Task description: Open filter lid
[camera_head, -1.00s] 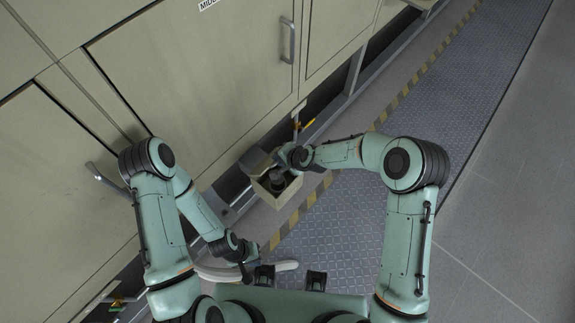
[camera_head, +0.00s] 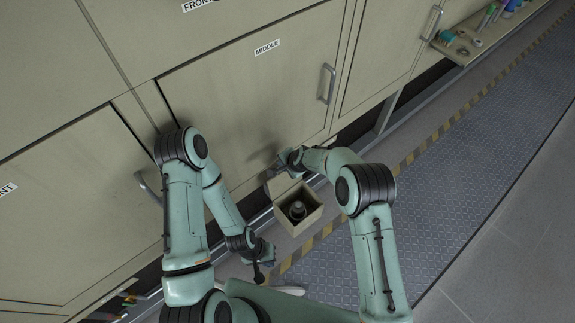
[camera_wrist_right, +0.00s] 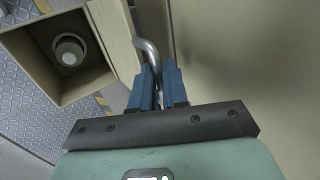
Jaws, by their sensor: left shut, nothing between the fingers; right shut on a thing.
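The beige filter box (camera_head: 318,212) stands low beside the furnace with its top open. A dark round filter (camera_head: 297,209) shows inside it, and also in the right wrist view (camera_wrist_right: 68,52). The lid (camera_head: 283,185) is raised on the furnace side of the box, partly hidden by my right arm. My right gripper (camera_wrist_right: 158,85) is shut on a curved metal handle (camera_wrist_right: 148,52), beside the box opening. In the head view my right gripper (camera_head: 273,170) is small and dark at the lid. My left gripper (camera_head: 266,257) is shut and empty, lower than the box.
The furnace panel (camera_head: 250,90) with a bar handle (camera_head: 327,84) stands close behind both arms. A shelf (camera_head: 462,45) with small coloured items is at the upper right. The patterned walkway (camera_head: 440,150) is clear.

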